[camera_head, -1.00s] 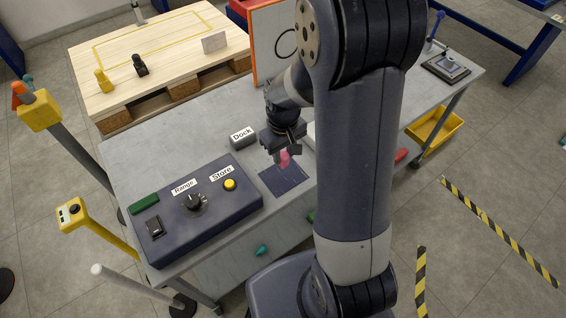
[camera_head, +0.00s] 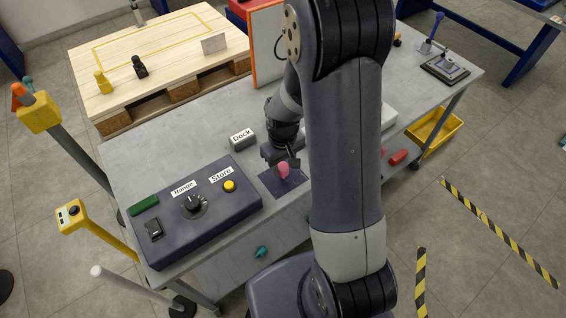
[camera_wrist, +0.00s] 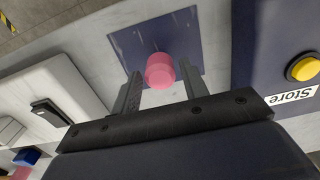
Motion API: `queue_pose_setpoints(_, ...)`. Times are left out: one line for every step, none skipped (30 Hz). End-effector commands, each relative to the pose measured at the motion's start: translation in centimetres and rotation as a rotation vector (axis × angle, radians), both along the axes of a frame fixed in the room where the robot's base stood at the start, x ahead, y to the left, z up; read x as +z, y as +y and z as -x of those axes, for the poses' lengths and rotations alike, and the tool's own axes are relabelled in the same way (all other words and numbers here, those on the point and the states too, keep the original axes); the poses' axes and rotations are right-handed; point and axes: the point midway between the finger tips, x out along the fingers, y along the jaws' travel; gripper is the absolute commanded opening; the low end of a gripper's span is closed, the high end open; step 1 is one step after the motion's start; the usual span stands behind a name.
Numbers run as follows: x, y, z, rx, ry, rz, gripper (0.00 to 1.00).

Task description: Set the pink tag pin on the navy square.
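The pink tag pin (camera_head: 283,171) stands roughly upright over the navy square (camera_head: 268,181) on the grey cart top. In the wrist view the pin's round pink head (camera_wrist: 159,70) shows against the navy square (camera_wrist: 128,42), near the square's edge closest to my gripper; its foot is hidden under the head. My gripper (camera_head: 287,163) is low at the pin. In the wrist view my gripper's two fingers (camera_wrist: 160,76) lie on either side of the head, with a narrow gap showing on each side, so it looks open around the pin.
The control box (camera_head: 195,215) with a knob and yellow button lies left of the square. The Dock block (camera_head: 243,139) is behind it. My arm hides part of the cart.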

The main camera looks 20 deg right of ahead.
Motion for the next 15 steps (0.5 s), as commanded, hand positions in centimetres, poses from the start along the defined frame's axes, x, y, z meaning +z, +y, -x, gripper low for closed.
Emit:
queue_pose_setpoints(0.0,0.0,0.0,0.000,0.000,0.000,0.46)
queue_pose_setpoints(0.0,0.0,0.0,0.000,0.000,0.000,0.49)
queue_pose_setpoints(0.0,0.0,0.0,0.000,0.000,0.000,0.51)
queue_pose_setpoints(0.0,0.0,0.0,0.000,0.000,0.000,0.51)
queue_pose_setpoints(0.0,0.0,0.0,0.000,0.000,0.000,0.51)
queue_pose_setpoints(0.0,0.0,0.0,0.000,0.000,0.000,0.51)
queue_pose_setpoints(0.0,0.0,0.0,0.000,0.000,0.000,0.51)
queue_pose_setpoints(0.0,0.0,0.0,0.000,0.000,0.000,0.51)
queue_pose_setpoints(0.0,0.0,0.0,0.000,0.000,0.000,0.51)
queue_pose_setpoints(0.1,0.0,0.0,0.000,0.000,0.000,0.51)
queue_pose_setpoints(0.2,0.0,0.0,0.000,0.000,0.000,0.51)
queue_pose_setpoints(0.3,0.0,0.0,0.000,0.000,0.000,0.51)
queue_pose_setpoints(0.5,0.0,0.0,0.000,0.000,0.000,0.51)
queue_pose_setpoints(0.7,0.0,0.0,0.000,-0.002,0.000,0.51)
queue_pose_setpoints(1.1,0.0,-0.1,0.000,-0.004,0.000,0.51)
